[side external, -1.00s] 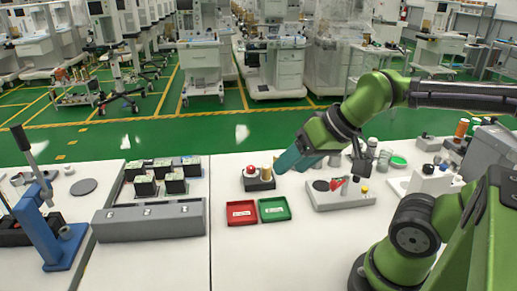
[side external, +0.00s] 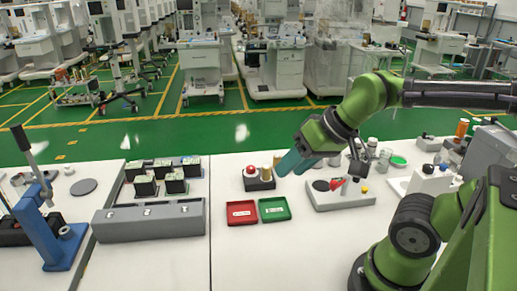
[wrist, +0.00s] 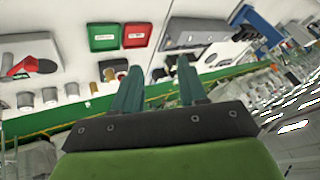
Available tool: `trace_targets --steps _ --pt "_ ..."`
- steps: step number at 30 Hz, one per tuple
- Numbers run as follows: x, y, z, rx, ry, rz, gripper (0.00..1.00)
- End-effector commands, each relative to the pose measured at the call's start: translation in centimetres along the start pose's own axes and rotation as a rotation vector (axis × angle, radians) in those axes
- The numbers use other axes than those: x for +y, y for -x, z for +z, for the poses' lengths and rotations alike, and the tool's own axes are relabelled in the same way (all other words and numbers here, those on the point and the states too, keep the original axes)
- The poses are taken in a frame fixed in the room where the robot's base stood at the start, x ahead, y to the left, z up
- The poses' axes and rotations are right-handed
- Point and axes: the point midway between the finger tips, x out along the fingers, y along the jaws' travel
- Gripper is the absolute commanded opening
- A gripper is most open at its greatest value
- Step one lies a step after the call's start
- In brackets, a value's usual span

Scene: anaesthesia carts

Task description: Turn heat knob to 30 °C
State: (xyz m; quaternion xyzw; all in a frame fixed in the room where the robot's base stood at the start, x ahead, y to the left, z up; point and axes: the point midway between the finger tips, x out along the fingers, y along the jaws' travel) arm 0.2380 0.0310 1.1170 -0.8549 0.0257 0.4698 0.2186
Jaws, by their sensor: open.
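The grey control box (side external: 341,201) stands on the white table, right of my gripper in the side view. On its top are a black disc (side external: 321,185) and a red pointer-shaped part (side external: 338,183), likely the heat knob; its scale is too small to read. In the wrist view the box (wrist: 33,48) lies at the upper left, with the red part (wrist: 24,66) beside the black disc (wrist: 46,66). My gripper (side external: 289,167) is open and empty above the table, tilted and apart from the box. Its two teal fingers (wrist: 157,70) spread in the wrist view.
A black block with a red button (side external: 250,170) and brass-coloured cylinders (side external: 266,173) stands just left of my fingers. Red (side external: 241,221) and green (side external: 274,218) trays lie in front. Several small cylinders and a green dish (side external: 398,161) stand behind the box. The front table middle is clear.

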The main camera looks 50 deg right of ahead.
Motion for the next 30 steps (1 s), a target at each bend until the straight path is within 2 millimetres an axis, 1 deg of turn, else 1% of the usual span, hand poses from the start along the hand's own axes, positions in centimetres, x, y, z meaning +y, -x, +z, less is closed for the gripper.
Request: trace_targets --steps 2,5,9,11,12,14,15,18,21,24,27,29,30 --pt "0.4 -1.1 -0.7 -0.040 -0.026 0.022 0.42" --pt "0.9 -2.3 -3.4 -0.087 -0.076 0.056 0.42" --pt "2.1 -4.4 -8.3 -0.158 -0.213 0.123 0.42" --pt "2.9 -5.5 -10.4 -0.185 -0.282 0.159 0.42" --pt "3.5 -6.2 -11.7 -0.202 -0.330 0.184 0.42" --pt "4.6 -7.5 -13.7 -0.225 -0.407 0.227 0.42" --pt "5.4 -8.3 -15.0 -0.237 -0.458 0.259 0.42" --pt "7.5 -10.6 -18.1 -0.262 -0.593 0.345 0.42" --pt "9.7 -12.8 -20.7 -0.273 -0.733 0.439 0.42" --pt "11.5 -14.6 -22.9 -0.263 -0.868 0.530 0.42" --pt "12.2 -15.3 -24.5 -0.239 -0.982 0.591 0.42" --pt "12.0 -15.1 -25.3 -0.220 -1.038 0.608 0.42" --pt "11.7 -14.6 -25.8 -0.206 -1.071 0.612 0.42"
